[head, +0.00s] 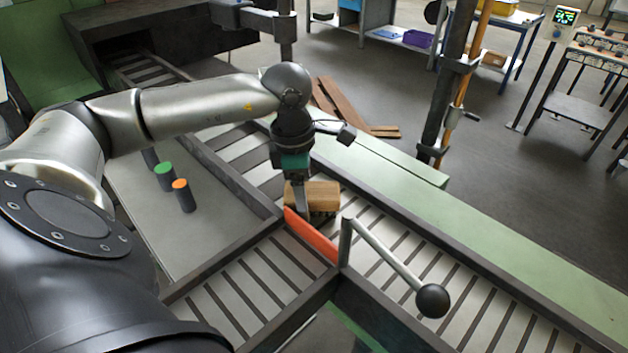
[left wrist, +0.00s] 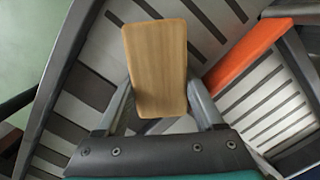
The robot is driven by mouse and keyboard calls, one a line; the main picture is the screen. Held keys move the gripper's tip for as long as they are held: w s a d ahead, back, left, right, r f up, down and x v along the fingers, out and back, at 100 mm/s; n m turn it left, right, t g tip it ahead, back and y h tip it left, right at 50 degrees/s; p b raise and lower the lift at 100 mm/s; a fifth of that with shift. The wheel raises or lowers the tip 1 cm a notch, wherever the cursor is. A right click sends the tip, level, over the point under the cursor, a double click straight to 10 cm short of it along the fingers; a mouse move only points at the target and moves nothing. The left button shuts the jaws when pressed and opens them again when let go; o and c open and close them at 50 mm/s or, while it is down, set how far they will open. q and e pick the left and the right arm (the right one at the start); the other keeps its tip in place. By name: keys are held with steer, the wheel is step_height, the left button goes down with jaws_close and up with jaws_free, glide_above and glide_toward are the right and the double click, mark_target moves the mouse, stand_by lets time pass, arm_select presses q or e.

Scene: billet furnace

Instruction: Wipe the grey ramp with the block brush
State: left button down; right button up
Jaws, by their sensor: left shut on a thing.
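My left gripper (head: 303,208) points down over the slatted track and is shut on the block brush (head: 322,196), a brown wooden block. In the left wrist view the brush (left wrist: 157,65) shows its plain wooden top between the two fingers. I cannot tell for sure which one is the grey ramp. My right gripper is not in view.
An orange-red bar (head: 311,236) stands close beside the brush, with a metal lever ending in a black ball (head: 432,300). Dark rails edge the tracks. Green-topped (head: 164,176) and orange-topped (head: 183,195) cylinders stand on a grey panel at left. A dark post (head: 447,85) rises behind.

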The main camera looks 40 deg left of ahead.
arm_select(q)
steer(key=shift+a+f, duration=0.1)
steer(key=shift+a, duration=0.6)
steer(key=shift+r+p, duration=1.9)
steer(key=shift+r, duration=1.15)
steer(key=shift+w+r, duration=0.1)
steer(key=shift+r+p, duration=1.05)
steer(key=shift+r, duration=0.45)
steer(key=shift+f, duration=0.1)
